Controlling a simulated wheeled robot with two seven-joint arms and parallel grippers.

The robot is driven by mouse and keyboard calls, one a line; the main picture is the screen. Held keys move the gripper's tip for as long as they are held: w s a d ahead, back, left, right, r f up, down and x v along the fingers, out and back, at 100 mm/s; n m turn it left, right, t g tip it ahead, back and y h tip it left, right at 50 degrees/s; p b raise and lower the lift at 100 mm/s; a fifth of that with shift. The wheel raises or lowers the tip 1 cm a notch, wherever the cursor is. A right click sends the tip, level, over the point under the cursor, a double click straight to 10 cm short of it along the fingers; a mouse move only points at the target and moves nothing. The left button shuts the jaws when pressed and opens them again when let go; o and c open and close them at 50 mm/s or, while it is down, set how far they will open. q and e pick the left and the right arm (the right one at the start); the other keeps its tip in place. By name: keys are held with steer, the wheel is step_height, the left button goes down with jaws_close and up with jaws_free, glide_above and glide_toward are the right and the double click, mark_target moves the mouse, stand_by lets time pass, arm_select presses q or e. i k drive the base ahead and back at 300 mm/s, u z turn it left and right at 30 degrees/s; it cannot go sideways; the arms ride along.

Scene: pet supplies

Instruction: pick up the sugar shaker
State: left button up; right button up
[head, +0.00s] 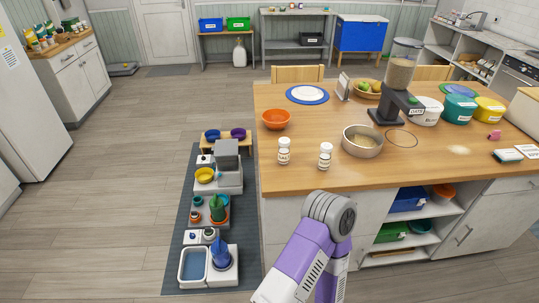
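Two white shakers stand upright near the front left edge of the wooden table (340,179). The left shaker (284,151) and the right shaker (325,156) look alike, with small dark labels too small to read, so I cannot tell which one holds sugar. They stand apart from each other. A purple and grey link of my arm rises from the bottom, in front of the table. Neither of my grippers shows.
A metal bowl (362,149) stands right of the shakers, and an orange bowl (276,119) is behind them. A food dispenser (398,75) stands farther back. Left of the table, a dark mat (178,262) holds several pet dishes and stands. Floor farther left is clear.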

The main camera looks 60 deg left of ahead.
mark_target(326, 152)
steer(key=u, duration=1.5)
steer(key=i, duration=0.15)
steer(key=z, duration=0.05)
